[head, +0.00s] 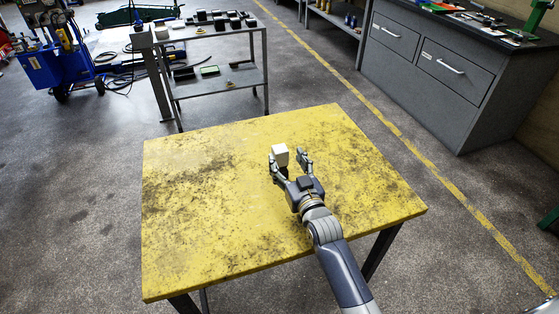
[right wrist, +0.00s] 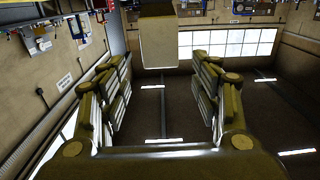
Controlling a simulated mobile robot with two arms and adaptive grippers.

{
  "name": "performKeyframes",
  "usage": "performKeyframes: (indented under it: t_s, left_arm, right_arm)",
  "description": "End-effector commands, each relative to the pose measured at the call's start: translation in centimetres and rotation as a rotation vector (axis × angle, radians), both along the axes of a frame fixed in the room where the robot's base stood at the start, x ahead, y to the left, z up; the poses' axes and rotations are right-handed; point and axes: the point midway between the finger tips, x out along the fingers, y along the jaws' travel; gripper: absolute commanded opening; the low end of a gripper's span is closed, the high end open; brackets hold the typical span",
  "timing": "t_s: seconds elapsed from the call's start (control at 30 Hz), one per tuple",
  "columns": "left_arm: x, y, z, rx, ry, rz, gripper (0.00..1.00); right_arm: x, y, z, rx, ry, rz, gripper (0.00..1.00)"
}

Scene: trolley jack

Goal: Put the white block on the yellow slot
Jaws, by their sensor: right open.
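The white block (head: 280,154) shows just beyond my right gripper, by its left fingertip, over the middle of the worn yellow table (head: 210,225). I cannot tell whether that finger touches it. In the right wrist view a shaded, pale brown-looking block (right wrist: 158,42) appears at the top, past the open fingers and between their lines. My right gripper (head: 286,158) is open with nothing between its jaws; it also fills the right wrist view (right wrist: 162,75). I cannot make out a separate yellow slot on the yellow top. My left gripper is not in view.
The tabletop is otherwise bare, with free room left of the block. Behind it stands a metal shelf trolley (head: 215,84) with several small dark items. A grey drawer cabinet (head: 450,65) stands at the right, and a blue cart (head: 42,68) at the far left.

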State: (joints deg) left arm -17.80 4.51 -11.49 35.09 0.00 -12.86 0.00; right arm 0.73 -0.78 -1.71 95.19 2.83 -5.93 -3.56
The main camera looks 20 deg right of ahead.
Motion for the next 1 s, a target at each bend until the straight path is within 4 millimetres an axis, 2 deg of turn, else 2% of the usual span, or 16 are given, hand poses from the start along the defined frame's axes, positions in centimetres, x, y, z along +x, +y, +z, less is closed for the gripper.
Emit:
performKeyframes:
  t_s: [0.07,0.17,0.43,0.53,0.87,0.9,1.0]
  left_arm:
    - [-0.8,0.2,0.0,0.003,0.012,0.0,0.4]
    - [-0.9,0.2,0.1,0.004,0.012,0.0,0.4]
    - [2.3,0.0,1.0,-0.002,-0.036,0.0,0.4]
    - [2.9,0.0,1.1,-0.003,-0.045,0.0,0.4]
    - [1.5,0.1,1.0,0.0,-0.024,0.0,0.4]
    - [1.2,0.1,1.0,0.0,-0.019,0.0,0.4]
    - [0.8,0.1,0.9,0.001,-0.014,0.0,0.4]
  right_arm:
    - [0.6,0.0,0.0,0.0,0.0,0.0,0.58]
    - [1.1,0.1,0.0,0.0,0.0,0.0,0.58]
    - [4.2,0.3,-0.3,-0.001,-0.001,0.0,0.58]
    - [5.3,0.4,-0.4,-0.001,0.0,0.0,0.58]
    - [5.9,0.4,-0.4,0.0,0.0,0.0,0.58]
    - [5.9,0.4,-0.4,0.0,0.0,0.0,0.56]
    - [5.9,0.4,-0.4,0.0,0.0,0.0,0.33]
